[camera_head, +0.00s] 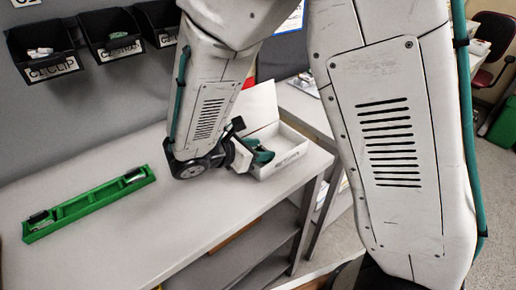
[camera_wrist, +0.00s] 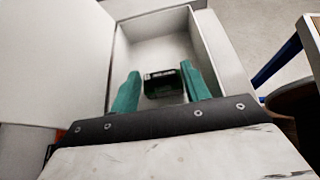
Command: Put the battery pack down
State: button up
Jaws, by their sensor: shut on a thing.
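My gripper (camera_wrist: 160,75) has teal fingers and is shut on the battery pack (camera_wrist: 160,86), a small dark block with a pale label edge, in the wrist view. The pack sits between the fingertips, over or inside the open white box (camera_wrist: 205,45). I cannot tell whether it touches the box floor. In the head view my gripper (camera_head: 262,156) points down at the white box (camera_head: 290,158) on the right end of the table, and the pack is hidden there. The box's lid stands open, and its interior looks otherwise empty.
A green tray (camera_head: 90,204) with small dark items at both ends lies on the left of the table (camera_head: 150,225). Dark labelled bins (camera_head: 42,50) hang on the grey wall. The table's middle is clear. Its right edge is close beside the box.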

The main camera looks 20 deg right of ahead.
jog(key=o, duration=1.1)
jog(key=shift+f, duration=0.15)
